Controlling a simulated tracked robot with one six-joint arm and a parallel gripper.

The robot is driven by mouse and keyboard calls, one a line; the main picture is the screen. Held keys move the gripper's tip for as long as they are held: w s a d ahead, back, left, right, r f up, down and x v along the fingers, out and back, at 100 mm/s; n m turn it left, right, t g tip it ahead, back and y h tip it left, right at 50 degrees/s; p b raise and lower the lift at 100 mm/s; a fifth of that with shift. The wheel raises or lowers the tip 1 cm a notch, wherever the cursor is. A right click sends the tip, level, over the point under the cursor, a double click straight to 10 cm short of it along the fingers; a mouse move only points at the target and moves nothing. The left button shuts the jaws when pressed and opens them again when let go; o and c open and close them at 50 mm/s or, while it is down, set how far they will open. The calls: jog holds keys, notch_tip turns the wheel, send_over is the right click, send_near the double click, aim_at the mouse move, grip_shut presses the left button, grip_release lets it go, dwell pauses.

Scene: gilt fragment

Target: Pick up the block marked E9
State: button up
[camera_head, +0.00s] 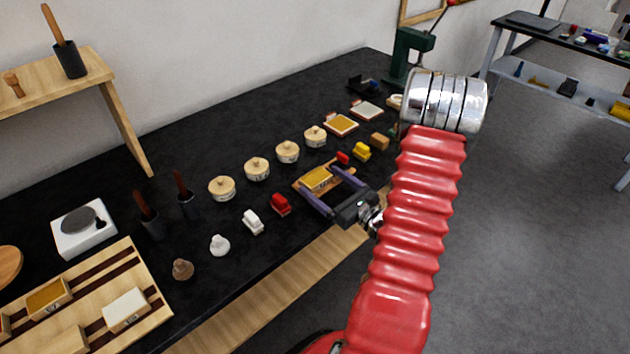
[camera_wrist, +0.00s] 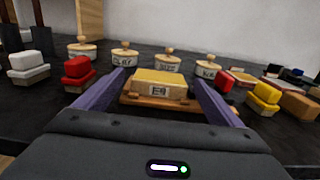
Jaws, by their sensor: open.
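The block marked E9 (camera_wrist: 158,84) is a yellow-topped block with a pale front label, lying on a small wooden tray (camera_wrist: 140,103). In the head view the same block (camera_head: 317,178) lies near the front edge of the black table. My gripper (camera_head: 333,191) is open, with one purple finger on each side of the block. In the wrist view the fingers of my gripper (camera_wrist: 160,92) reach along the left and right of the block and tray. I cannot tell whether they touch either. The label faces the wrist camera and reads E9.
Lidded round jars (camera_head: 257,169) stand behind the block in a row. A red item (camera_head: 281,204) and a white item (camera_head: 253,222) stand to the left. A yellow item (camera_head: 361,151) and a tan block (camera_head: 380,140) stand to the right. A wooden rack (camera_head: 150,318) lies at the left front.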

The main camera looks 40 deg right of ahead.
aim_at(322, 182)
jog(key=shift+w, duration=0.4)
jog(key=c, duration=1.2)
jog(key=shift+o, duration=0.2)
jog(key=shift+r, duration=0.15)
jog(key=shift+r, duration=4.9)
